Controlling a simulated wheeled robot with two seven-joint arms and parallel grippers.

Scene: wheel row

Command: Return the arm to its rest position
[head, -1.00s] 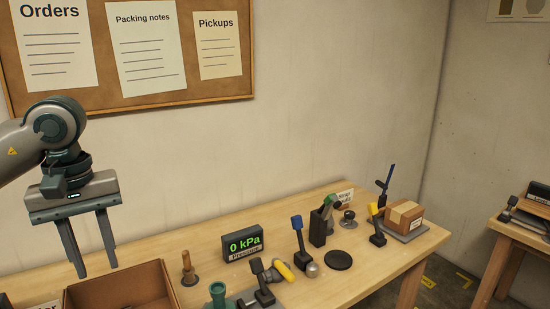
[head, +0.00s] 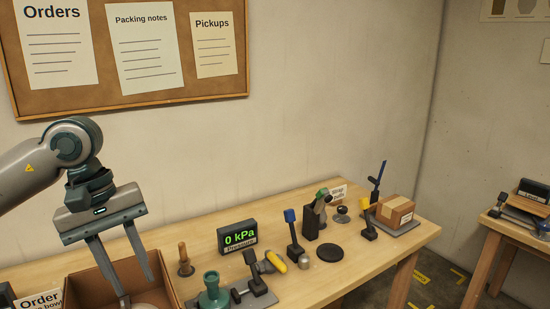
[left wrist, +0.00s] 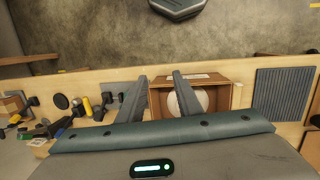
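My left gripper (head: 124,270) hangs over the open cardboard box (head: 168,272) at the near left of the wooden table. Its two grey fingers point down and are spread apart, with nothing between them. The left wrist view shows the same gripper (left wrist: 156,82) with its fingers apart, and the box (left wrist: 216,96) beside them with a round pale thing (left wrist: 188,98) inside. In the head view, the fingers hide part of the box. My right gripper is in neither view.
On the table (head: 290,282) stand a pressure display (head: 238,238) reading 0 kPa, a green valve-like piece (head: 213,292), several levers, a black disc (head: 330,253) and a small closed carton (head: 396,210). An "Order" sign (head: 40,300) is at the near left. A pinboard (head: 120,104) hangs behind.

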